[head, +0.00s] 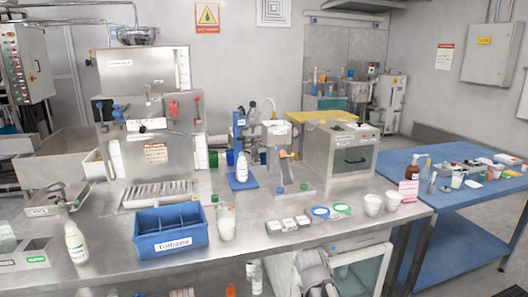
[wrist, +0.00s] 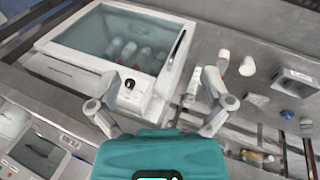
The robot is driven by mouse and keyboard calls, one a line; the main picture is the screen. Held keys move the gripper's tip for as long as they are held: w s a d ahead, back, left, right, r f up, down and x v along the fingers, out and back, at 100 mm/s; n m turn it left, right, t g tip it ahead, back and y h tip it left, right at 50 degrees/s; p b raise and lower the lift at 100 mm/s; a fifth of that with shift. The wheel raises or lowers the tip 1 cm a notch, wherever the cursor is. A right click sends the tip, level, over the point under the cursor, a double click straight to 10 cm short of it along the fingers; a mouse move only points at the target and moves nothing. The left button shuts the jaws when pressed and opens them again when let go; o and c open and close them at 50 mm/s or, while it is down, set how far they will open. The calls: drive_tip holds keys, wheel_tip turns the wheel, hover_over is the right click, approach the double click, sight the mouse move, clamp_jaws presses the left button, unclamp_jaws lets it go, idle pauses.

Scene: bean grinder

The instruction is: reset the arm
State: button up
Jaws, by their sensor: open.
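My gripper (wrist: 160,82) shows in the wrist view with its two grey fingers spread wide apart. Nothing is between the fingers. Its teal body fills the bottom middle of that view. Beyond the fingers is a white cabinet (wrist: 57,65) with a glass front and several bottles inside. In the head view, a grey jointed shape at the bottom middle, in front of the counter, looks like part of my arm. Its fingertips cannot be made out there.
The steel counter (head: 110,250) holds a blue divided bin (head: 170,245), a white bottle (head: 75,243), a coffee machine (head: 150,110), a grinder (head: 283,165) and white cups (head: 372,204). A blue table (head: 455,222) with small items stands right. A glass-fronted cabinet (head: 362,278) is below the counter.

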drive_tip(key=s+f+m+g+y+b, duration=0.25)
drive_tip(key=s+m, duration=0.25)
drive_tip(key=s, duration=0.3)
wheel_tip(320, 180, up, 18)
drive_tip(key=p, duration=2)
drive_tip(key=shift+s+a+y, duration=0.35)
drive_tip(key=shift+a, duration=0.05)
